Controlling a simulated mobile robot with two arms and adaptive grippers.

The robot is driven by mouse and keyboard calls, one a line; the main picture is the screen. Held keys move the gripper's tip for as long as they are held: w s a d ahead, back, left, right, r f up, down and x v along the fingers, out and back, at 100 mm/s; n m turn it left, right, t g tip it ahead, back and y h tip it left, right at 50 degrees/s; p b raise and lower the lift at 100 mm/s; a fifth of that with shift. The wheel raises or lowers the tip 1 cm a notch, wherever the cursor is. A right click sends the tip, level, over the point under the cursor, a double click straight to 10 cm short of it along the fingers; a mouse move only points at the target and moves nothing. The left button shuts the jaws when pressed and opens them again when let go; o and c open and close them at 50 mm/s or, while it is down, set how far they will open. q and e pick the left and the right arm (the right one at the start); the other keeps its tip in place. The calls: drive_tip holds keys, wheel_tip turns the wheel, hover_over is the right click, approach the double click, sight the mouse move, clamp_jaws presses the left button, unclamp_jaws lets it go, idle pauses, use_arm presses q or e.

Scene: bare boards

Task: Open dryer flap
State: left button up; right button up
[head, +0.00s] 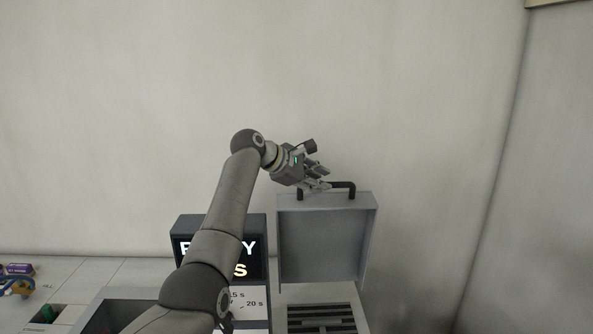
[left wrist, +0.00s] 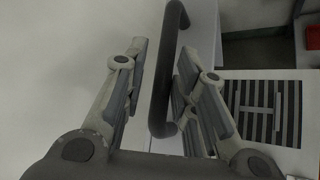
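The dryer flap (head: 322,241) is a grey, shallow, lid-like panel that stands upright behind the slotted dryer opening (head: 320,318), so it is raised. Its black bar handle (head: 350,187) is on the top edge. My left gripper (head: 321,178) is at the left end of the handle in the head view. In the left wrist view the two fingers of my left gripper (left wrist: 165,72) are spread apart, with the black handle (left wrist: 161,105) running between them. The fingers do not look closed on it. The dryer slots (left wrist: 262,108) also show at the right there. My right gripper is not in view.
A dark display box (head: 186,228) with lit text stands left of the flap, partly hidden by my arm. Small colourful items (head: 18,275) lie on the counter (head: 88,268) at far left.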

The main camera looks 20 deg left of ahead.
use_arm(q)
drive_tip(key=v, duration=0.8)
drive_tip(key=shift+a, duration=0.1)
